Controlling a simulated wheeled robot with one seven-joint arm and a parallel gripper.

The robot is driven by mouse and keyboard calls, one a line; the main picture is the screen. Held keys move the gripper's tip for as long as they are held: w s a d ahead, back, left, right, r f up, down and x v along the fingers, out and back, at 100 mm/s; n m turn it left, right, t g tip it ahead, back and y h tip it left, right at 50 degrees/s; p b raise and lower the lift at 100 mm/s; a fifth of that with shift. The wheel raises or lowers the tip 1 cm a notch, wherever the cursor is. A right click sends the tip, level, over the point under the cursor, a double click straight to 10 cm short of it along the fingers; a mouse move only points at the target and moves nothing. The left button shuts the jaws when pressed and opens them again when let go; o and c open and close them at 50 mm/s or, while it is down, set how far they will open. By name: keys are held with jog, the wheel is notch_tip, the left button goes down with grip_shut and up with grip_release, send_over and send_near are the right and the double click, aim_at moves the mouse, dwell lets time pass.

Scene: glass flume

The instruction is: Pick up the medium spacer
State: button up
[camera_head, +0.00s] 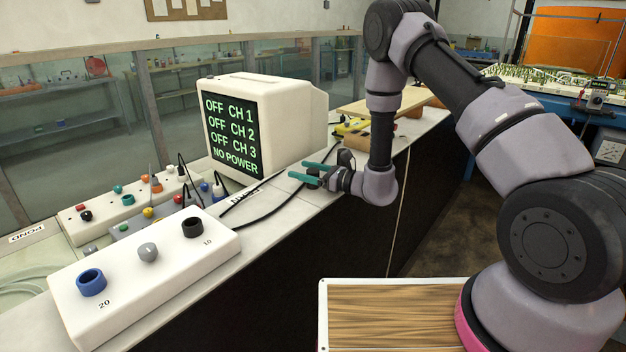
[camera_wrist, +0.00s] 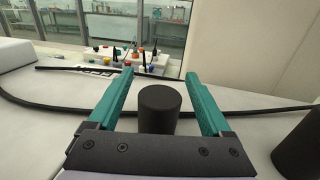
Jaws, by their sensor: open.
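A dark cylinder, possibly the medium spacer (camera_wrist: 159,108), stands upright on the pale bench top. In the wrist view it lies between the two teal fingers of my gripper (camera_wrist: 158,82), with a gap on each side. In the head view my gripper (camera_head: 301,170) is low over the bench edge, right of the monitor, its fingers open and pointing left. The dark cylinder (camera_head: 313,180) shows there partly hidden by the fingers. A second, larger-looking dark cylinder (camera_wrist: 300,145) is cut off at the right of the wrist view. No label shows on either.
A black cable (camera_wrist: 60,104) runs across the bench beyond the cylinder. The monitor (camera_head: 262,122) reads "NO POWER". A white box (camera_head: 145,275) with a blue ring and a black ring stands front left. A wooden board (camera_head: 385,104) lies behind my gripper. Glass panels line the back.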

grip_shut()
